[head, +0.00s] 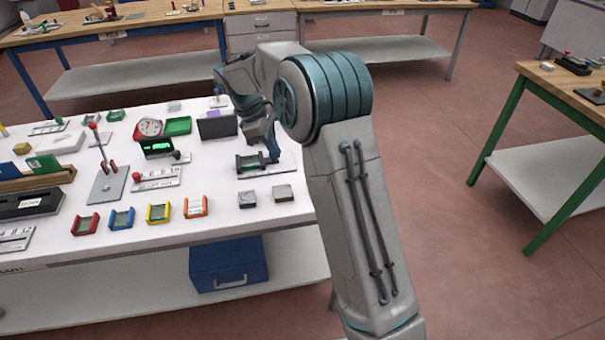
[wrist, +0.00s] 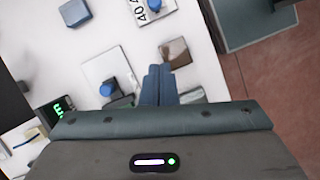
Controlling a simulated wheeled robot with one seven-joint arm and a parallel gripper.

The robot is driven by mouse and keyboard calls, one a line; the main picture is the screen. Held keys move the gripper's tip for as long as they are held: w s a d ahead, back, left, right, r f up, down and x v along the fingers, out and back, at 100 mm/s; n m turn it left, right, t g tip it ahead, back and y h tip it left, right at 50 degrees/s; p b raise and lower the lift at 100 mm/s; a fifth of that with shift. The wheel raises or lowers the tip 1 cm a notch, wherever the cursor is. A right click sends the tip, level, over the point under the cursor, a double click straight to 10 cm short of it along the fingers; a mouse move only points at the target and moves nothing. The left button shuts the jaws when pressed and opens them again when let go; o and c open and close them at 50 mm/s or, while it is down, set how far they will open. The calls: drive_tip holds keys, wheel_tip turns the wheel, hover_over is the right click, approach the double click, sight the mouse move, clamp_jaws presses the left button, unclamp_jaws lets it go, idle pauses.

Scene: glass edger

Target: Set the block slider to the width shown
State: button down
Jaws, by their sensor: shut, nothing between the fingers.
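My gripper (head: 272,152) is shut and empty, pointing down at the right part of the white bench in the head view. In the wrist view its two blue fingers (wrist: 158,80) are together. Beside the fingertips in the head view is a dark green block-like piece (head: 250,162) on a pale plate (head: 284,167). I cannot tell whether the fingers touch it. A black display box (head: 157,147) with green digits stands left of it; the digits are too small to read. It also shows in the wrist view (wrist: 62,107). I cannot tell which piece is the block slider.
A scale plate with a red knob (head: 155,179) and a red-knobbed lever (head: 104,172) lie left. Red, blue, yellow and orange (head: 195,207) holders line the front. Two small grey blocks (head: 248,198) sit near the front edge. A dark upright panel (head: 217,126) stands behind.

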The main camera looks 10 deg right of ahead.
drive_tip(key=p+x, duration=0.1)
drive_tip(key=x, duration=0.9)
drive_tip(key=shift+f, duration=0.25)
drive_tip(key=shift+s+d+r+p, duration=0.15)
drive_tip(key=shift+d+p, duration=0.1)
drive_tip(key=shift+d, duration=0.35)
drive_tip(key=shift+s+d+p, duration=0.15)
drive_tip(key=shift+d+p, duration=0.05)
drive_tip(key=shift+d, duration=0.45)
drive_tip(key=shift+s+d, duration=0.2)
drive_tip(key=shift+d, duration=0.4)
